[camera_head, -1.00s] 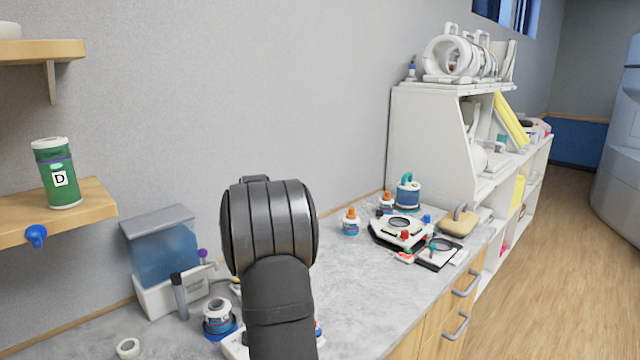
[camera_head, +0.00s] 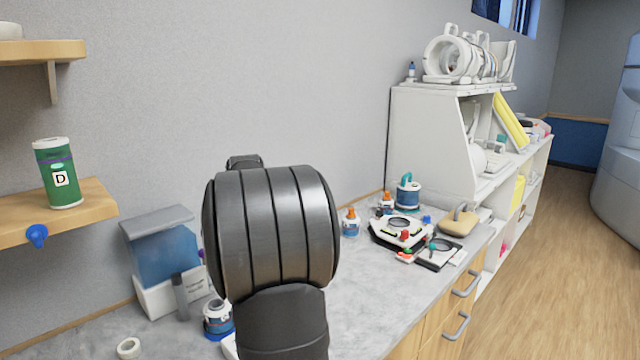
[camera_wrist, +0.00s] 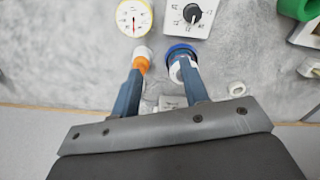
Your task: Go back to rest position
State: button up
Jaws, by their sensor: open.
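My gripper (camera_wrist: 160,68) shows in the wrist view as two blue fingers spread apart, with nothing held between them. It points down over the grey counter (camera_wrist: 70,75). An orange and white object (camera_wrist: 141,57) appears by the left fingertip, and a blue-ringed white bottle (camera_wrist: 178,58) by the right one; I cannot tell their distance from the fingers. In the head view my dark arm stands upright in the middle and hides the gripper and part of the counter.
A clear blue container (camera_head: 165,255) stands left of my arm, below a wooden shelf (camera_head: 100,200) with a green canister (camera_head: 58,175). A black and white device (camera_head: 400,232) and several bottles sit at the counter's right. A white shelf unit (camera_head: 430,140) stands behind them.

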jog(key=a+f, duration=0.2)
jog(key=a, duration=0.1)
jog(key=a+f, duration=0.2)
jog(key=a, duration=0.1)
jog(key=w+a+f, duration=0.1)
jog(key=a, duration=0.2)
jog(key=shift+f, duration=0.4)
jog(key=a+f, duration=0.2)
jog(key=f, duration=0.1)
jog(key=shift+w+f, duration=0.1)
jog(key=shift+w, duration=0.05)
jog(key=shift+d+f, duration=0.1)
jog(key=shift+f, duration=0.8)
